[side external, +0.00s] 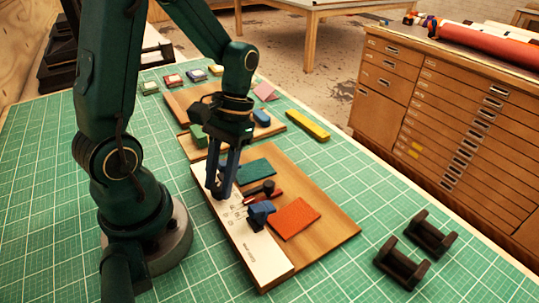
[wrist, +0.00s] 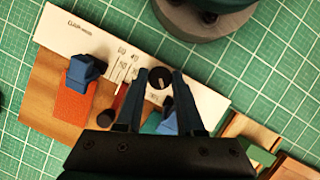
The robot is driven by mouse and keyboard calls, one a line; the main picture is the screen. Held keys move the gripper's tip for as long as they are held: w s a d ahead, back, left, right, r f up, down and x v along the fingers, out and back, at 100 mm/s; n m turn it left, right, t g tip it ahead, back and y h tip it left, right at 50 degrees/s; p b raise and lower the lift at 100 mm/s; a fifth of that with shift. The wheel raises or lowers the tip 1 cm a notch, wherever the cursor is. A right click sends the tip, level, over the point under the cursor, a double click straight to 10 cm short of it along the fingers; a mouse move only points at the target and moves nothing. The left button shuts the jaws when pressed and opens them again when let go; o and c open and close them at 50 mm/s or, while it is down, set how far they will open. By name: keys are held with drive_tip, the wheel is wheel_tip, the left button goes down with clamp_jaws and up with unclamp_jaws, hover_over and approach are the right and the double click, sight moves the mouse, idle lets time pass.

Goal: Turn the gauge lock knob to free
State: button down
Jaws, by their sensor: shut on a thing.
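The gauge lock knob (wrist: 160,76) is a round black knob with a short pale mark on its face. It sits on a long white plate (wrist: 205,106) with printed lines and small labels that I cannot read clearly. My gripper (wrist: 160,79) has its two fingers on either side of the knob, shut on it. In the side view my gripper (side external: 217,190) points down onto the white plate (side external: 262,258), and its fingers hide the knob there. I cannot tell which label the pale mark points to.
A blue block (side external: 261,210) stands close along the plate, beside an orange-red pad (side external: 295,218) and a black cylinder (wrist: 105,116). A teal pad (side external: 256,172) lies on the wooden board (side external: 335,231). Two black stands (side external: 430,236) are at the right on the green mat (side external: 345,170).

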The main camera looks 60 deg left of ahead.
drive_tip(key=c, duration=0.5)
unclamp_jaws()
drive_tip(key=shift+v, duration=2.55)
drive_tip(key=shift+w+d+r, duration=0.15)
drive_tip(key=shift+w+r, duration=0.05)
drive_tip(key=shift+r, duration=0.1)
drive_tip(key=shift+s+d+r+m+t+y, duration=0.15)
drive_tip(key=shift+d+r+m+t+y, duration=0.15)
drive_tip(key=shift+d+r+m+t, duration=0.95)
drive_tip(key=shift+s+d+r+m+t+y, duration=0.25)
drive_tip(key=shift+d+r+t, duration=0.4)
drive_tip(key=shift+t, duration=1.3)
drive_tip(key=shift+s+d+r+m+t+y, duration=0.1)
drive_tip(key=shift+d+r+m+t+y, duration=0.25)
drive_tip(key=shift+d+r+m+t, duration=0.75)
